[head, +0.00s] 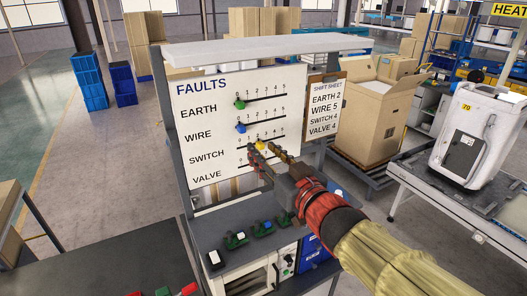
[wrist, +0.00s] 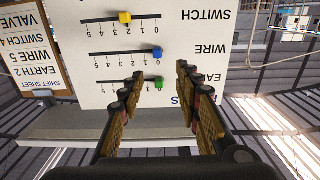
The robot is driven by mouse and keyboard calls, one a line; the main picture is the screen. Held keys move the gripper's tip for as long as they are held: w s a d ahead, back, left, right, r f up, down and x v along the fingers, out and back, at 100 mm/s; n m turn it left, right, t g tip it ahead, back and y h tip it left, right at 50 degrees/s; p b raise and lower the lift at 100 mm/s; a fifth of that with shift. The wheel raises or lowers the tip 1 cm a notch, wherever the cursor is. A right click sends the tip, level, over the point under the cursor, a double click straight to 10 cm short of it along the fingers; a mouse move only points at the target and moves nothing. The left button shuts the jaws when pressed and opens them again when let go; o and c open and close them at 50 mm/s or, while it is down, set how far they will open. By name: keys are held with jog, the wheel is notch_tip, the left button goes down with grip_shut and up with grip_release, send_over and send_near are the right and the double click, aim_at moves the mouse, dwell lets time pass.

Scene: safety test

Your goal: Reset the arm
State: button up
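The FAULTS board (head: 215,155) carries slider rows marked EARTH, WIRE, SWITCH and VALVE. The green EARTH knob (head: 240,104) and blue WIRE knob (head: 241,128) are at 0. The yellow SWITCH knob (head: 261,146) is around 2 or 3. The VALVE knob is hidden behind my gripper. My gripper (head: 263,149) is open and empty in front of the lower board. In the wrist view, upside down, the green knob (wrist: 158,83) shows between the open fingers (wrist: 160,75), apart from them; the blue knob (wrist: 158,54) and yellow knob (wrist: 124,17) lie beyond.
A shift sheet (head: 325,107) beside the board reads EARTH 2, WIRE 5, SWITCH 4, VALVE 4. Below the board, a bench (head: 215,240) bears small green-based switches (head: 236,240). A cardboard box (head: 372,120) stands behind right; a white machine (head: 475,135) is far right.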

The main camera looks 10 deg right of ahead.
jog(key=s+d+f+m+g+h+b, duration=0.1)
jog(key=s+d+f+g+h, duration=0.2)
jog(key=d+f, duration=0.35)
jog(key=s+d+f+m+g+h+b, duration=0.1)
jog(key=s+d+f+g+h, duration=0.25)
jog(key=f, duration=0.55)
jog(key=s+a+f+m+g+b, duration=0.1)
jog(key=s+f+g+b, duration=0.4)
jog(key=s+f+b, duration=0.9)
jog(key=s+a+f+y, duration=0.1)
jog(key=s+f, duration=0.3)
jog(key=f, duration=0.1)
jog(key=shift+s+m+b, duration=0.25)
jog(key=shift+m+b, duration=0.05)
